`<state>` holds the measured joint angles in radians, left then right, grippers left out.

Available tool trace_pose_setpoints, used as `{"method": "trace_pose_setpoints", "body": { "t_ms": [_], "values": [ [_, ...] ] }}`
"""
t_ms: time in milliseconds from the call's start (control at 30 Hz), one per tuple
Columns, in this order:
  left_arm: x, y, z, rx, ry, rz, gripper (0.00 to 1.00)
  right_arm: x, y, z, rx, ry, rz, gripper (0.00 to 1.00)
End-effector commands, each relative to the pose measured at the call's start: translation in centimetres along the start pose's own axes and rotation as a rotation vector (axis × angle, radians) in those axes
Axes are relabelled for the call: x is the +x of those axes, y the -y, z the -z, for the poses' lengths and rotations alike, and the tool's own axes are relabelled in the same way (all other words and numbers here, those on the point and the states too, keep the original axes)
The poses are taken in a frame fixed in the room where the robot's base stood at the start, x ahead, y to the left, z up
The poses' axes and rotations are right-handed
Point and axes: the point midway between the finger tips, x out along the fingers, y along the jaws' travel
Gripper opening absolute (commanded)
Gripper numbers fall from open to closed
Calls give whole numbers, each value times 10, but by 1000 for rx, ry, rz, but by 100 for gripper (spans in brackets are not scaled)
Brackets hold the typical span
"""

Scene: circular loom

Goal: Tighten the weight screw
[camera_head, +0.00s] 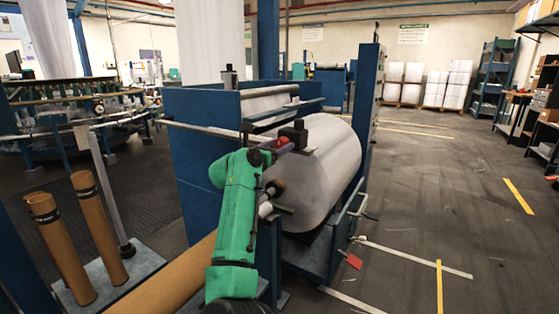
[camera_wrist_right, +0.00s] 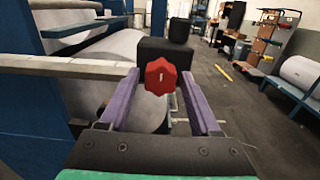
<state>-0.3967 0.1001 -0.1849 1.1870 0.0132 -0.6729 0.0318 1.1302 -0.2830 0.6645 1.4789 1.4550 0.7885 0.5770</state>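The weight screw is a red lobed knob (camera_wrist_right: 160,77) in the right wrist view. It sits in front of a black block-shaped weight (camera_wrist_right: 166,52), which also shows in the head view (camera_head: 295,134) beside the big white roll. My right gripper (camera_wrist_right: 160,80) has its two purple fingers apart, one on each side of the knob, with narrow gaps visible. In the head view my green right arm reaches up to the weight, and the gripper (camera_head: 276,145) is small there, with the knob mostly hidden. My left gripper is not in view.
The white fabric roll (camera_head: 325,165) stands in a blue frame (camera_head: 212,150) just behind the weight. A pale metal bar (camera_wrist_right: 70,66) crosses left of the fingers. Brown tubes (camera_head: 95,222) stand at the left on a base. The floor at the right is open.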

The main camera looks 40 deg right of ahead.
Motion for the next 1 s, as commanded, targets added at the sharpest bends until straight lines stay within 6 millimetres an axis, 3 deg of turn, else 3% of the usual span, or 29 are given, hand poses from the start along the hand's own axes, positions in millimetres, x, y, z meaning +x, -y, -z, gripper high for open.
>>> {"method": "trace_pose_setpoints", "body": {
  "t_ms": [333, 700, 1000],
  "values": [
    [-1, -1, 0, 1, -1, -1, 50, -3, 0, -1, -6, -1, -1, 76],
    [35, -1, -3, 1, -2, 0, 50, -64, 0, 4, -7, 2, 2, 76],
    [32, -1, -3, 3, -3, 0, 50, -70, 0, -2, -10, 1, 1, 76]
  ]
}}
